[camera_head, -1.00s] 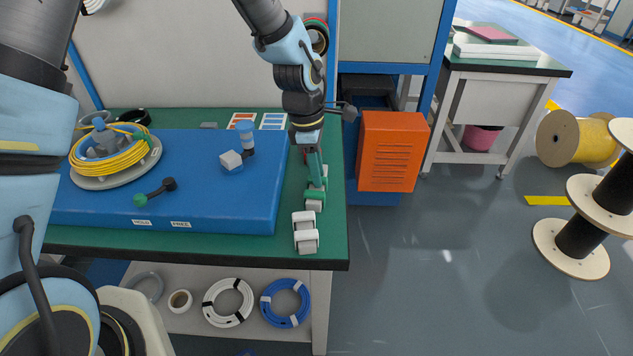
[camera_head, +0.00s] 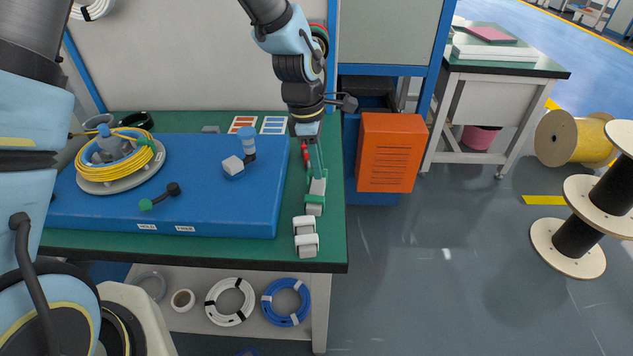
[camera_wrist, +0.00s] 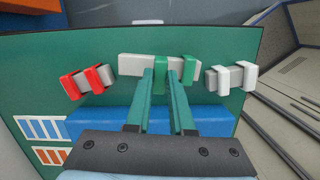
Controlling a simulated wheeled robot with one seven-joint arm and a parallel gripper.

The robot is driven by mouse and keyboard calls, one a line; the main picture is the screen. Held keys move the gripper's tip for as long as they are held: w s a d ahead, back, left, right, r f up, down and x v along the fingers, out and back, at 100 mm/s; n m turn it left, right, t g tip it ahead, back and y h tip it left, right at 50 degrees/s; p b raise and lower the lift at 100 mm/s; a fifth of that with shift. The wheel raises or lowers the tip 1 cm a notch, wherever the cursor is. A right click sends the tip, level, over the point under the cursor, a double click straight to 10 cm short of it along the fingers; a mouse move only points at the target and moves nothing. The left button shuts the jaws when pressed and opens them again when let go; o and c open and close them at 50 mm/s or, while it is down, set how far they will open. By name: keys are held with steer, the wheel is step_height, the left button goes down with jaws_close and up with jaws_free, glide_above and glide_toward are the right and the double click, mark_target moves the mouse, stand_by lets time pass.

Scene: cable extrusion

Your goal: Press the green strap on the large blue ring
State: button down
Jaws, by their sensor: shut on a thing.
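The green strap (camera_head: 314,208) is a small green band on a pale grey block (camera_head: 317,187) near the right edge of the bench. My gripper (camera_head: 318,175) points down there. In the wrist view my fingertips (camera_wrist: 160,74) are on either side of the green strap (camera_wrist: 161,64), shut on it. Whether it is lifted off the block (camera_wrist: 132,65) I cannot tell. A blue ring-shaped coil (camera_head: 268,301) lies on the shelf under the bench, well below and left of my gripper.
Red straps (camera_head: 305,155) and white straps (camera_head: 305,250) sit either side of the green one. A blue platform (camera_head: 110,212) carries a yellow coil (camera_head: 80,172) and a handle (camera_head: 160,196). An orange cabinet (camera_head: 388,150) stands right of the bench.

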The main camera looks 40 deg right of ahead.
step_height(320, 180, up, 4)
steer(key=p, duration=0.2)
steer(key=shift+r+p, duration=0.2)
steer(key=shift+p, duration=0.2)
